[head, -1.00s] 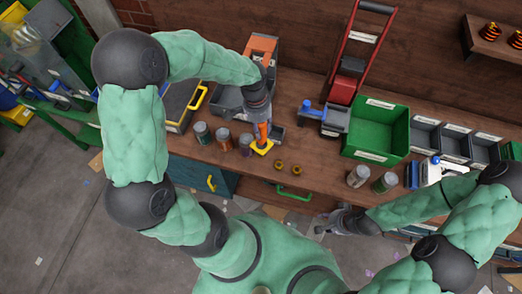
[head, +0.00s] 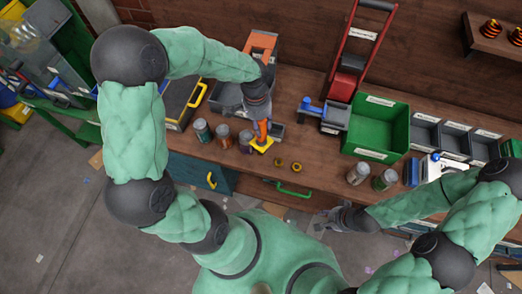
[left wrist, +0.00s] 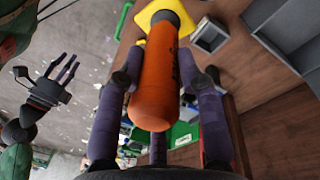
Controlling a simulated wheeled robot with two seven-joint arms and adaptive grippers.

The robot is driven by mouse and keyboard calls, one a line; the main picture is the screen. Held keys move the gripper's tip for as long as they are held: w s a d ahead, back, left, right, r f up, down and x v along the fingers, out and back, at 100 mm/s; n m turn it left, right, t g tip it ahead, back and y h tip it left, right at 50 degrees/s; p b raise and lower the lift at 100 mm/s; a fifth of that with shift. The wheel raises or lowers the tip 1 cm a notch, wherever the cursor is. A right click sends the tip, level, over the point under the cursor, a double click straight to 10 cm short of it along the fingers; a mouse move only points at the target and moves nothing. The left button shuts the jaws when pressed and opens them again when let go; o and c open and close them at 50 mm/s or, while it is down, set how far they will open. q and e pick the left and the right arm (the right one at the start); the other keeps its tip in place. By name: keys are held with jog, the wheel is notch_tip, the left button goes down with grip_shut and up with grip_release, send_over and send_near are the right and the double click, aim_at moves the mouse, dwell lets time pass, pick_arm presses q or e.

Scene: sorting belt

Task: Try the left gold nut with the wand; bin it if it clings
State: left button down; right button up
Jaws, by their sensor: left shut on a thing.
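My left gripper (head: 262,124) is shut on the wand, which has an orange handle (left wrist: 157,85) and a yellow foot (head: 262,146). The wand is roughly upright at the table's front part. I cannot tell whether its foot touches the table. Two gold nuts lie on the bare wood to the right of the foot: the left gold nut (head: 278,162) and the other gold nut (head: 297,167). Both are apart from the wand. My right gripper (head: 320,222) is open and empty in front of the table; it also shows in the left wrist view (left wrist: 62,70).
Several jars stand nearby, one (head: 201,131) left of the wand and one (head: 358,174) right of the nuts. A small grey box (head: 277,131) is close behind the foot. A large green bin (head: 390,142) and grey bins (head: 424,134) stand to the right.

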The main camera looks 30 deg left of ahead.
pick_arm(q)
jog(key=shift+r, duration=0.1)
jog(key=shift+r+g+h+p, duration=0.4)
jog(key=shift+r+g+p, duration=1.25)
jog(key=shift+p, duration=1.9)
jog(key=shift+r+g+h+p, duration=0.4)
jog(key=shift+r+g+p, duration=0.4)
jog(key=shift+g+p, duration=0.7)
jog(key=t+b, duration=0.1)
jog(key=t, duration=0.2)
jog(key=shift+s+y+b, duration=0.1)
jog(key=shift+y+b, duration=0.2)
jog(key=shift+y, duration=0.1)
jog(key=shift+f+t+b, duration=0.1)
jog(key=shift+t+b, duration=0.45)
jog(key=shift+t+y+b, duration=0.4)
jog(key=shift+t+b, duration=0.7)
jog(key=shift+r, duration=0.25)
